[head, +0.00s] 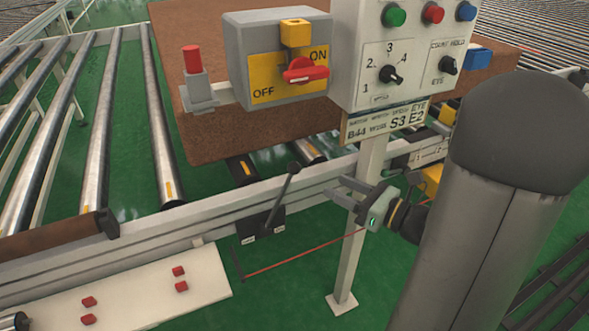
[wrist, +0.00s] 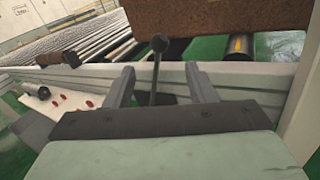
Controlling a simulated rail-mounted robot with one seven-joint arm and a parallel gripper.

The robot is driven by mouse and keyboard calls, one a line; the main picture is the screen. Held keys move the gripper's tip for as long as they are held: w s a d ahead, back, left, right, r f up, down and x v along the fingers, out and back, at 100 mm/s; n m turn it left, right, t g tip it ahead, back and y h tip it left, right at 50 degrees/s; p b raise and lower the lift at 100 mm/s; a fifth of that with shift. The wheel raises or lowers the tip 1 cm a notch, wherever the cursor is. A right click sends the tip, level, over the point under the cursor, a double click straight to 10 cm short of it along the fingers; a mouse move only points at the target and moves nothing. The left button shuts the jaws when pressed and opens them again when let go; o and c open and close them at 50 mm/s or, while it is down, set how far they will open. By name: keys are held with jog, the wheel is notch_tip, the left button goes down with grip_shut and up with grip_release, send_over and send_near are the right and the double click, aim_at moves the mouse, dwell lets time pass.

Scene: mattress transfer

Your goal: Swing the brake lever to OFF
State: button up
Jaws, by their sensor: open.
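The brake lever (head: 282,196) is a thin black rod with a round knob, mounted on a dark base plate (head: 262,224) on the side of the white conveyor rail. It leans up and to the right in the head view. Two small white labels sit on its base, too small to read. My gripper (head: 338,188) is open and empty to the right of the lever, apart from it, with its fingers pointing towards it. In the wrist view, the lever (wrist: 157,60) shows between the two spread fingers (wrist: 160,80), its knob above them; its lower end is hidden.
A white post (head: 370,170) carrying a control panel (head: 385,55) stands right beside my gripper. A grey box with a red ON/OFF switch (head: 303,72) hangs above the lever. A brown mattress (head: 200,130) lies on the rollers behind. A red cord (head: 300,257) runs below.

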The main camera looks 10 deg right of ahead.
aim_at(300, 169)
jog(key=b+x, duration=0.1)
jog(key=x, duration=1.2)
jog(key=shift+a+f, duration=0.1)
grip_shut()
